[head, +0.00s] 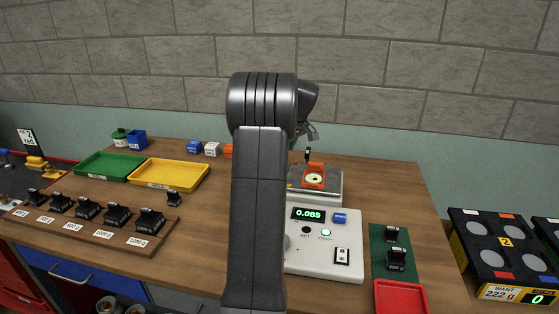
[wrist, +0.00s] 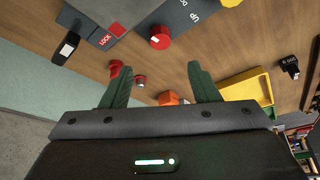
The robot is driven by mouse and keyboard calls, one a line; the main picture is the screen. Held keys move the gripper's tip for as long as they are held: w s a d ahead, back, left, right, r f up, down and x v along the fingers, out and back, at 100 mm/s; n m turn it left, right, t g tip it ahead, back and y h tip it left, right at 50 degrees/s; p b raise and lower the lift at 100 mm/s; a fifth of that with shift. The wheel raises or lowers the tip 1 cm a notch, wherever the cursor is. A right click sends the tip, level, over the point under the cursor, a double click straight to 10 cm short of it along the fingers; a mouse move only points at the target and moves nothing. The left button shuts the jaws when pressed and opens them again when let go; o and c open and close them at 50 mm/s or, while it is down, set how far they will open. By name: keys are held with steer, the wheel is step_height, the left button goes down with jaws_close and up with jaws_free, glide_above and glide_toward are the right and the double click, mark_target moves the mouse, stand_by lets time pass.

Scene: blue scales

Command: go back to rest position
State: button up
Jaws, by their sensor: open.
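My gripper (wrist: 158,68) shows in the wrist view with its two dark green fingers spread apart and nothing between them. It hangs over the wooden table, clear of the objects. In the head view my raised arm stands in the middle of the picture and hides most of the gripper. The scale (head: 347,255) stands right of the arm, its display reading 0.085. An orange piece with a pale round disc (head: 314,178) sits on its grey pan.
A green tray (head: 92,172) and a yellow tray (head: 150,180) lie left, behind a wooden rack (head: 75,229) of several black weights. Two black weights stand on a green mat (head: 408,234), with a red tray (head: 400,290) in front. Small blocks (head: 212,149) stand at the back.

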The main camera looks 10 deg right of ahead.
steer(key=shift+v, duration=0.95)
steer(key=p+x, duration=0.1)
steer(key=x, duration=1.3)
steer(key=shift+s, duration=0.1)
steer(key=shift+r, duration=0.15)
